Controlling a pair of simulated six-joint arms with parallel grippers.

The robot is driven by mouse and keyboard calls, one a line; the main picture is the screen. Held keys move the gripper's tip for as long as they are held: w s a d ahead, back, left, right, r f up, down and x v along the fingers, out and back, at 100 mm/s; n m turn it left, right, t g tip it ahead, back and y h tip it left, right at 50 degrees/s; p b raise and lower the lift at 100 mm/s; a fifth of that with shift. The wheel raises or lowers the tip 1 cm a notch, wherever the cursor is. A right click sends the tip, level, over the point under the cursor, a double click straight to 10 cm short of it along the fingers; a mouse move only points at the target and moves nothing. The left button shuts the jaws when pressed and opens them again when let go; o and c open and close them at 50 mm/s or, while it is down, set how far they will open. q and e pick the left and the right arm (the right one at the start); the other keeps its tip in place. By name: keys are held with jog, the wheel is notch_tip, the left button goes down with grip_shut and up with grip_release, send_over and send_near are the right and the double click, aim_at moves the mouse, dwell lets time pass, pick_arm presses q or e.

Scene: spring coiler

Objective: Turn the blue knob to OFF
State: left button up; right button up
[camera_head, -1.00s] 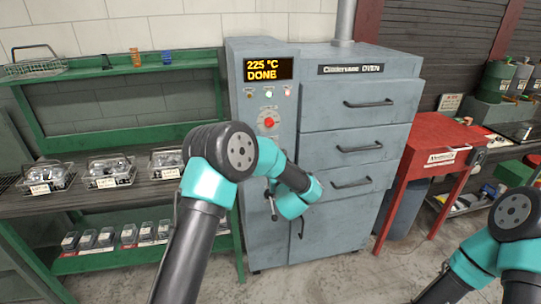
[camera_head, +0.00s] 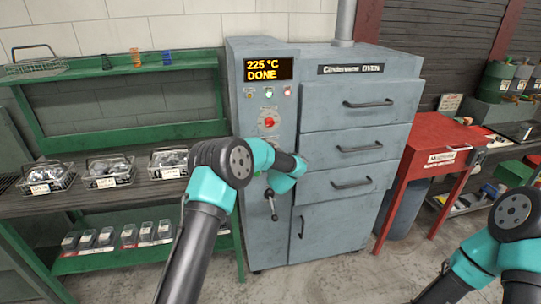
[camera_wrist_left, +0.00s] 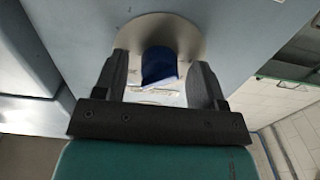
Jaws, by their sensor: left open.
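The blue knob (camera_wrist_left: 160,66) sits on a round pale dial plate (camera_wrist_left: 190,38) on the oven front in the left wrist view. My left gripper (camera_wrist_left: 164,62) is open, with one finger on each side of the knob and gaps visible. I cannot tell the knob's setting; the dial's lettering is unreadable. In the head view my left arm (camera_head: 240,165) reaches across the oven (camera_head: 340,125) and hides the knob and the gripper. My right arm (camera_head: 505,235) is at the lower right; its gripper is out of view.
The oven display (camera_head: 268,69) reads 225 °C DONE. A red button (camera_head: 269,123) is above my left wrist, and a lever (camera_head: 271,205) is below it. A green shelf (camera_head: 120,132) with baskets stands left; a red cart (camera_head: 437,150) stands right.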

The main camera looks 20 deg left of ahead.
pick_arm(q)
jog(key=c, duration=0.9)
